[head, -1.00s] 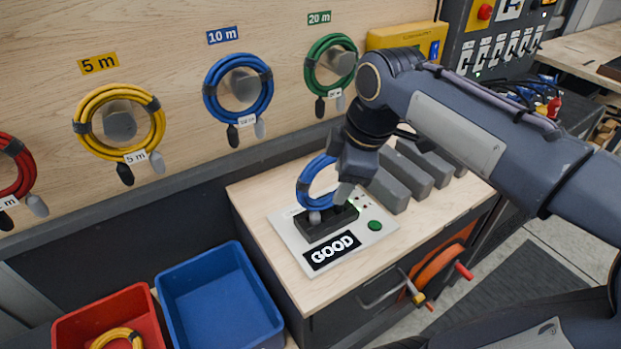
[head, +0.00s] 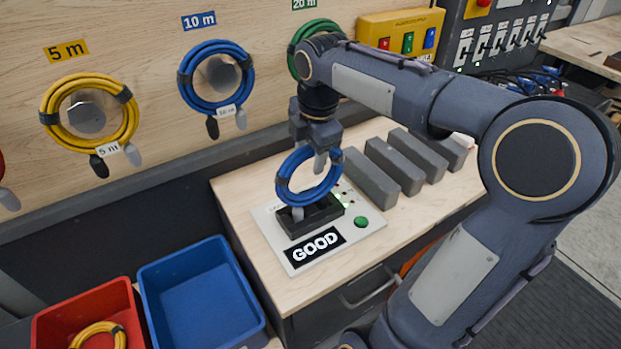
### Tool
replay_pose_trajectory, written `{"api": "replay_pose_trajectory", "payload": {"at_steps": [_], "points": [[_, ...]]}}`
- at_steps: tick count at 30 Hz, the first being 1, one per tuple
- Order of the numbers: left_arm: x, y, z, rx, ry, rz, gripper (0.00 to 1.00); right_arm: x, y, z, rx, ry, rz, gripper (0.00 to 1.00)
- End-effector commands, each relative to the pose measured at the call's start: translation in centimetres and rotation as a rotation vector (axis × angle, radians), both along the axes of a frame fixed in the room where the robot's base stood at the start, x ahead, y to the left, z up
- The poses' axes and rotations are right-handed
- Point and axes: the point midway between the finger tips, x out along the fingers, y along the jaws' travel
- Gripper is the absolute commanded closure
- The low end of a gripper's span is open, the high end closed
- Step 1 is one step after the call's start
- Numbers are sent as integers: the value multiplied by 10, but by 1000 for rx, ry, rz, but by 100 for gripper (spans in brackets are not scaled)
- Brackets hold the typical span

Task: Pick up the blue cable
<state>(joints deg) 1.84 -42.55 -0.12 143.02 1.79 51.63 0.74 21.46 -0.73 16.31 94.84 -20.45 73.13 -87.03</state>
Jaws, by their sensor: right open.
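A coiled blue cable (head: 283,189) stands upright in the black socket block (head: 318,219) of a tester plate, above a sign reading GOOD. Another blue coil (head: 186,87) hangs on the wall peg under the "10 m" label. My right gripper (head: 313,160) is open and points down at the top of the coil on the tester. One fingertip shows beside the coil's upper right; the other is mostly hidden, so I cannot tell if they touch the cable. My left gripper is not in view.
A green button (head: 361,222) is on the tester plate. Several grey blocks (head: 371,178) stand to its right. A blue bin (head: 203,312) and a red bin (head: 48,325) with a yellow coil are at lower left. Yellow (head: 60,88) and green (head: 301,40) coils hang on the wall.

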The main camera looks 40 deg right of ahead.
Motion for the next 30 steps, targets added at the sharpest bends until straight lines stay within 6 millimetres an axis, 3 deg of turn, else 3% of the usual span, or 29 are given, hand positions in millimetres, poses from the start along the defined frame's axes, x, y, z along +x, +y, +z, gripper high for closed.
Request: {"api": "replay_pose_trajectory", "payload": {"at_steps": [8, 20, 30], "points": [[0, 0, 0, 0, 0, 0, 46, 1, 0, -4, 0, 0, -1, 47], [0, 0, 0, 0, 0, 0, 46, 1, 0, -4, 0, 0, -1, 99], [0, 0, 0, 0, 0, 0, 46, 1, 0, -3, 0, -1, -1, 100]]}}
